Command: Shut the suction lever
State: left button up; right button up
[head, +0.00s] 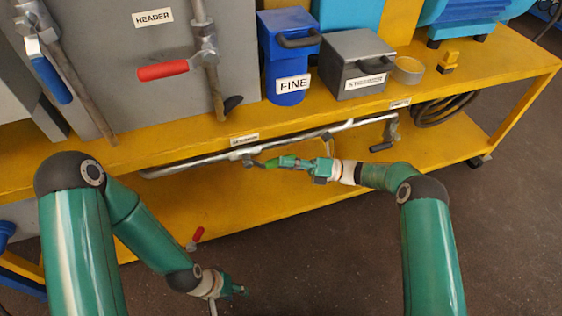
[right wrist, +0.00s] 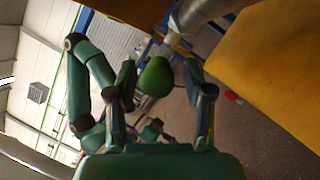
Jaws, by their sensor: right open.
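A small label (head: 244,139), too small to read surely, sits on the yellow bench edge above a grey pipe. Below it a lever with a dark stem and a green grip (head: 271,163) sticks out from the pipe. My right gripper (head: 281,162) is at this grip. In the right wrist view the green grip (right wrist: 155,77) sits between its two open fingers, with gaps on the sides; contact cannot be told. My left gripper (head: 236,290) hangs low over the floor, away from the lever; its fingers are too small to read.
Another dark-handled lever (head: 381,147) hangs at the pipe's right end. A red-handled lever (head: 163,71) and blue-handled lever (head: 51,80) are on the grey vessel. A blue FINE bin (head: 286,58) and grey box (head: 354,63) stand on the bench (head: 200,124).

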jog(key=shift+a+r, duration=0.2)
jog(key=shift+a, duration=0.45)
grip_shut()
